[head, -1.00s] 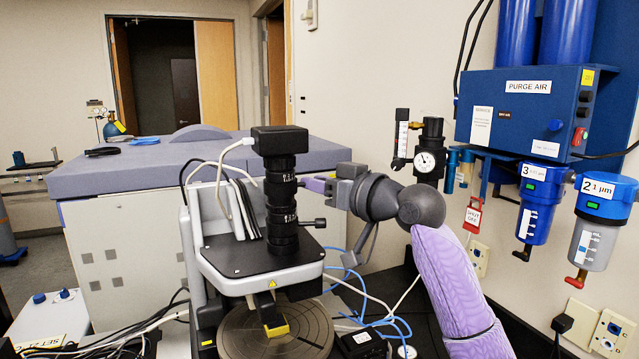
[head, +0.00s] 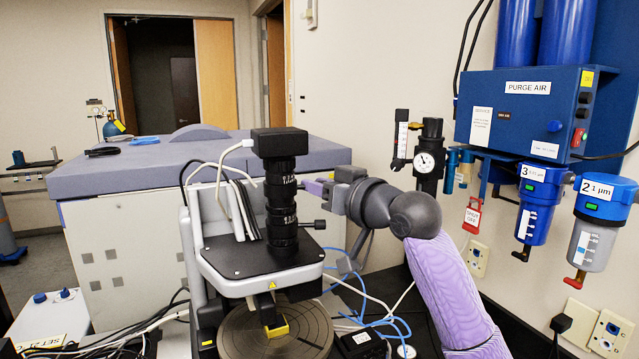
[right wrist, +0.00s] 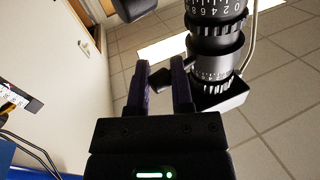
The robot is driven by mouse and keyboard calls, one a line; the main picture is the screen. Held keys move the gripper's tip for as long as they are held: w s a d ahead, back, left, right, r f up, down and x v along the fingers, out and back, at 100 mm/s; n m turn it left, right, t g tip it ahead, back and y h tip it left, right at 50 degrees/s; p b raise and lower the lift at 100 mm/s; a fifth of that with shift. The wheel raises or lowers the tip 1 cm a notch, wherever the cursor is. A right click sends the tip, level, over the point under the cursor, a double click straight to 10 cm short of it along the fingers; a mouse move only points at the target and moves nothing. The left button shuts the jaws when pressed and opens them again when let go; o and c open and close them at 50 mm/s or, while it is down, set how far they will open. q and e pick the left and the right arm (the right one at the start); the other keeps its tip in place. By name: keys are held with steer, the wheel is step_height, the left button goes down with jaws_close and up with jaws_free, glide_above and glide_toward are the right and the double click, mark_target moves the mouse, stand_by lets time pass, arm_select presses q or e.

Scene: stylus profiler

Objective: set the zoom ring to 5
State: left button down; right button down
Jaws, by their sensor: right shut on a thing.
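The black microscope barrel (head: 282,200) stands upright on the stage plate, with white-marked rings on it. In the right wrist view, the barrel shows at the upper right, with a ring with large numerals (right wrist: 217,14) and a finely graduated ring (right wrist: 214,70). My right gripper (head: 314,186) reaches the barrel from the right. In the right wrist view, the fingers of my right gripper (right wrist: 166,88) are shut on a small dark lever (right wrist: 162,76) beside the barrel. Which ring the lever belongs to is unclear, and its setting cannot be read. My left gripper is out of view.
A black side knob (head: 314,223) sticks out from the barrel below my right gripper. A camera block (head: 279,141) with a white cable tops the barrel. A round stage (head: 305,325) lies below. A pressure gauge (head: 428,160) and blue filters stand to the right.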

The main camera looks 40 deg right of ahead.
steer(key=shift+s+a+m+g+h+p, duration=0.35)
steer(key=shift+m+h+p, duration=0.3)
steer(key=shift+m+h, duration=0.6)
steer(key=shift+s+a+m+g+h+p, duration=0.4)
steer(key=shift+m+h+p, duration=0.35)
steer(key=shift+h, duration=0.95)
steer(key=shift+s+a+m+g+h+p, duration=0.35)
steer(key=shift+m+h+p, duration=0.25)
steer(key=shift+m+h, duration=0.65)
steer(key=shift+n+h, duration=0.25)
steer(key=shift+h, duration=0.15)
steer(key=c, duration=0.8)
jaws_free()
